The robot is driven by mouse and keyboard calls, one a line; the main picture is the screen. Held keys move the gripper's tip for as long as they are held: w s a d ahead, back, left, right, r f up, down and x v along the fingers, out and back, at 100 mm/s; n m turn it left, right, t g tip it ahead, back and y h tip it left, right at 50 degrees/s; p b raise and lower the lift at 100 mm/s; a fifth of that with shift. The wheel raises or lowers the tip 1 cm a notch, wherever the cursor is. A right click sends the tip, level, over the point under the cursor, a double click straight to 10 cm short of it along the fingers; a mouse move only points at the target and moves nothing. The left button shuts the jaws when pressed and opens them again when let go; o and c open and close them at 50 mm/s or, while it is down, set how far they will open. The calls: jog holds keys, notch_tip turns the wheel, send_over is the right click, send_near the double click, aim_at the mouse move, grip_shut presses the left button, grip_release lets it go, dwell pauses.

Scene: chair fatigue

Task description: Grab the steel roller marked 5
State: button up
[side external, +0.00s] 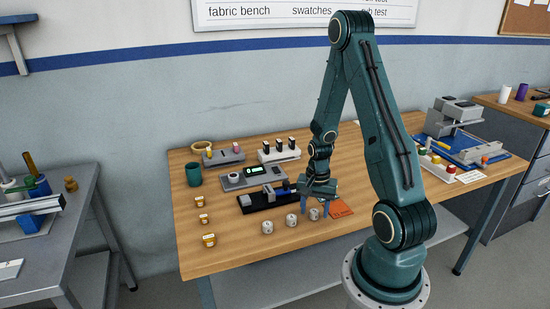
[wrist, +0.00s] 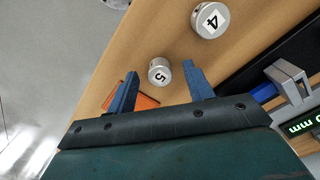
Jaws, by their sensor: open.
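The steel roller marked 5 (wrist: 160,72) stands upright on the wooden table, its white label facing up. In the wrist view it shows between and just beyond the tips of my gripper's two blue fingers (wrist: 159,78). In the side view my gripper (side external: 315,207) points down, right over the rightmost roller (side external: 314,214), beside the orange pad. The fingers are apart with nothing held. I cannot tell whether either finger touches the roller. The roller marked 4 (wrist: 209,20) stands farther off, up and to the right in the wrist view.
An orange pad (side external: 340,208) lies right of the rollers. A black rail fixture (side external: 258,203) and a grey unit with a green display (side external: 254,171) stand behind them. Several yellow-labelled jars (side external: 208,240) stand at left. The table's front strip is clear.

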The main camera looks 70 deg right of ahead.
aim_at(314, 211)
dwell(0.3)
grip_shut()
jog(key=shift+r, duration=0.15)
notch_tip(314, 211, up, 20)
dwell(1.0)
dwell(0.5)
